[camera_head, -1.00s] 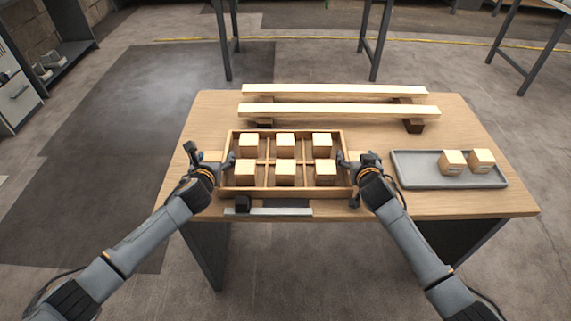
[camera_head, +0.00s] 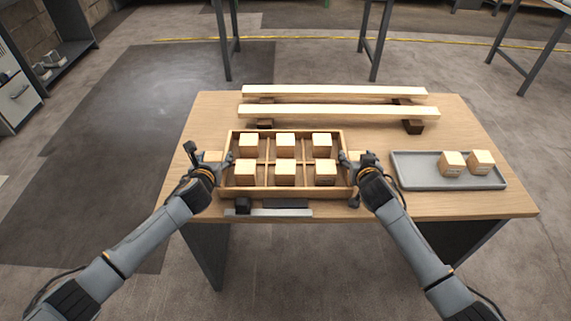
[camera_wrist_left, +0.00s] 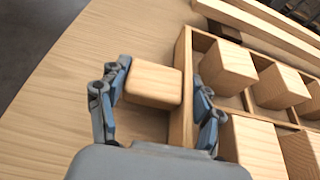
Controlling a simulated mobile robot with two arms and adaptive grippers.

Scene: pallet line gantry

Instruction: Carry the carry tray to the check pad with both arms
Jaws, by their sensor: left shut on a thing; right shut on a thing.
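The carry tray (camera_head: 228,170) is a wooden tray with compartments, and each compartment in view holds a wooden cube. It is level near the middle front of the table; I cannot tell if it touches the tabletop. My left gripper (camera_head: 218,168) is shut on the tray's left end. In the left wrist view its fingers (camera_wrist_left: 157,100) stand on both sides of a wooden end block (camera_wrist_left: 153,84), one finger inside the tray wall. My right gripper (camera_head: 350,165) is shut on the tray's right end. A dark flat patch (camera_head: 287,204) shows at the tray's front; I cannot tell if it is the check pad.
A grey tray (camera_head: 420,180) with two wooden cubes lies to the right. Two pale beams (camera_head: 335,111) on dark blocks span the table (camera_head: 480,205) behind the carry tray. A light strip (camera_head: 283,213) with a small black block (camera_head: 242,205) lies at the front edge.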

